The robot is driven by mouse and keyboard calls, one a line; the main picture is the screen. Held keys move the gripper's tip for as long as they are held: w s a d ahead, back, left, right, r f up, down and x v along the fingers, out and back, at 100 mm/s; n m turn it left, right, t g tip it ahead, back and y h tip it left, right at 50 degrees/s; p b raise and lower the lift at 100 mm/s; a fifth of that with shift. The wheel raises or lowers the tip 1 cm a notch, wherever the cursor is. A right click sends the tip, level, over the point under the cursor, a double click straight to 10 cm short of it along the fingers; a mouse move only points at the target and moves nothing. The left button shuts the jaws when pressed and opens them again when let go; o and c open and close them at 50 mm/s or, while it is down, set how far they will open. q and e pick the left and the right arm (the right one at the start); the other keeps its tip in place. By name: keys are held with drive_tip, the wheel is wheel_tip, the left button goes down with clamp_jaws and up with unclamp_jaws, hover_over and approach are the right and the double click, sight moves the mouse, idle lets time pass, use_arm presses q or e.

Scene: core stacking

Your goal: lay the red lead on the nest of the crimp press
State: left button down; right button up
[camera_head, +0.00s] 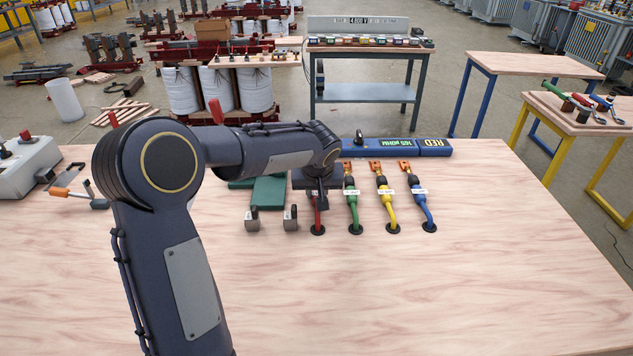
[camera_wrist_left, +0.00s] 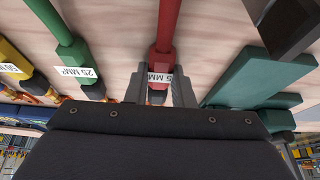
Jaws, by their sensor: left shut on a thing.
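My left gripper (camera_head: 318,190) is at the red lead (camera_head: 318,217), which rises from a black grommet in the bench. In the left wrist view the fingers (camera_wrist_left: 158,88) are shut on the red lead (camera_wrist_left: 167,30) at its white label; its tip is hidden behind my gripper. A green fixture (camera_head: 268,192), probably part of the crimp press, lies just left of it, partly behind my arm; it also shows in the left wrist view (camera_wrist_left: 262,78). I cannot make out the nest. My right gripper is not in view.
Green (camera_head: 352,205), yellow (camera_head: 387,200) and blue (camera_head: 420,203) leads stand to the right of the red one. Two grey brackets (camera_head: 252,219) stand left of it. A blue bar (camera_head: 395,147) lies behind. A grey box (camera_head: 22,165) is at far left. The front right bench is clear.

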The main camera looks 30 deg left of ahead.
use_arm(q)
drive_tip(key=shift+r+p, duration=1.5)
drive_tip(key=shift+r, duration=0.8)
wheel_tip(320, 180, up, 6)
drive_tip(key=r+p, duration=0.1)
drive_tip(key=p, duration=0.1)
hover_over(264, 193)
drive_tip(key=s, duration=0.1)
drive_tip(key=shift+s+d+f, duration=0.1)
drive_tip(key=shift+d+f, duration=0.15)
drive_tip(key=shift+d, duration=0.1)
drive_tip(key=shift+f, duration=0.1)
drive_tip(key=shift+f+b, duration=2.25)
drive_tip(key=shift+f, duration=0.6)
drive_tip(key=shift+f+b, duration=1.25)
drive_tip(key=shift+f, duration=0.45)
